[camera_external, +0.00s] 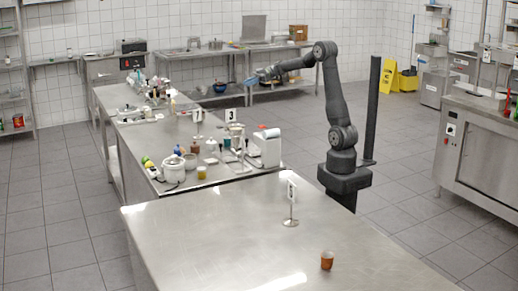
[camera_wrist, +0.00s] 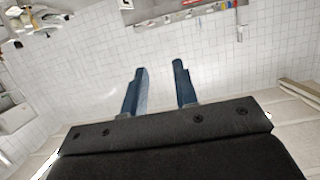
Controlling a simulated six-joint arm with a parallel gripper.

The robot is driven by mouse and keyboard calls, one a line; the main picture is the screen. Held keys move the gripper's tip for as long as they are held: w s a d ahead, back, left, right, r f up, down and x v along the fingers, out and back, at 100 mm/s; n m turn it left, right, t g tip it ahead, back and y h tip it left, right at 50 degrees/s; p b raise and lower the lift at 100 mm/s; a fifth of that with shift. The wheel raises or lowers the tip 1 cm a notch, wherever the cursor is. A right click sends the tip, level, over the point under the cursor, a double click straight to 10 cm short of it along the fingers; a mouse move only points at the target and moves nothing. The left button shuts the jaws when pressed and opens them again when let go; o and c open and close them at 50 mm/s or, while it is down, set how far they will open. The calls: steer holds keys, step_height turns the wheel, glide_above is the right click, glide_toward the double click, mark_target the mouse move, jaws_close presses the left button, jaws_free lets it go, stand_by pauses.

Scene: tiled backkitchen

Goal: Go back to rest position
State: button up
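My gripper (camera_external: 252,80) is held high in the external view, at the end of my raised arm, which stretches to the left above the long steel counter. In the wrist view my gripper (camera_wrist: 160,72) shows two blue fingers standing apart with nothing between them. Only the tiled wall and fixtures lie beyond the fingers there. My gripper touches nothing that I can see.
A steel table (camera_external: 200,240) in front carries an orange-brown cup (camera_external: 327,260) and a number sign on a stand (camera_external: 291,204). The counter behind holds a white pot (camera_external: 173,168), a white appliance (camera_external: 268,147) and several small items. A dark post (camera_external: 373,110) stands right of my arm.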

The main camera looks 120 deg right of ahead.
step_height(320, 180, up, 14)
steer(key=w+a+n+y, duration=0.1)
steer(key=w+a+y, duration=0.1)
steer(key=w+a, duration=0.3)
steer(key=w+a+n+y, duration=0.2)
steer(key=w+a, duration=0.3)
steer(key=w, duration=0.6)
steer(key=shift+w+a+g, duration=0.25)
steer(key=shift+w+g, duration=0.05)
steer(key=shift+w, duration=0.1)
